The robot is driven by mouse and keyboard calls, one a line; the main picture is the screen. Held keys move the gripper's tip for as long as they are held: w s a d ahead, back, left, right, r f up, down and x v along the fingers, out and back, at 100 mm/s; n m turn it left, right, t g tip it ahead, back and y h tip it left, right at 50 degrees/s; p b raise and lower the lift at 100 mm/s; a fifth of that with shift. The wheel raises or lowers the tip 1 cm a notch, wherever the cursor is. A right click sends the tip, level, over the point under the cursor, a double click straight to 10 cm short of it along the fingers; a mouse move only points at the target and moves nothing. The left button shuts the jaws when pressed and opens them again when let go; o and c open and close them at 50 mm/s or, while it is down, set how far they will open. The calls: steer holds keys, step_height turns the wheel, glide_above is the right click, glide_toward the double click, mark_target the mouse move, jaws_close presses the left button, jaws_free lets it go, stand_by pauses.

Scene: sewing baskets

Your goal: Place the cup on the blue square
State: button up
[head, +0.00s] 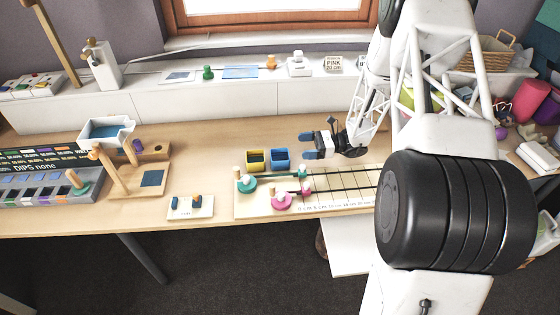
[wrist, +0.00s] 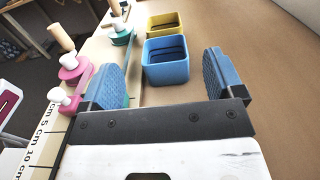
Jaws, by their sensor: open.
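A small blue square cup (head: 279,162) stands upright on the table, close beside a yellow square cup (head: 254,166). In the wrist view the blue cup (wrist: 167,73) is ahead, in line with the gap between my fingers, and the yellow cup (wrist: 164,19) is behind it. I cannot tell which one is the task's cup. A dark blue square (head: 152,178) lies on a wooden base at the left. My gripper (head: 309,146) has blue finger pads, is open and empty, and is right of the blue cup, apart from it.
A ruled board with pink and teal knobbed pieces (head: 281,202) lies in front of the cups. A white tray (head: 106,131) on a wooden post rises beside the blue square. A small white block with blue pieces (head: 190,206) lies between. Bare table lies behind the cups.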

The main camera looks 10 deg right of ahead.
mark_target(286, 154)
step_height(286, 154, down, 4)
steer(key=shift+a+r, duration=0.1)
steer(key=shift+a, duration=0.55)
steer(key=shift+a, duration=3.1)
steer(key=c, duration=0.7)
steer(key=shift+c, duration=0.2)
steer(key=shift+r, duration=0.2)
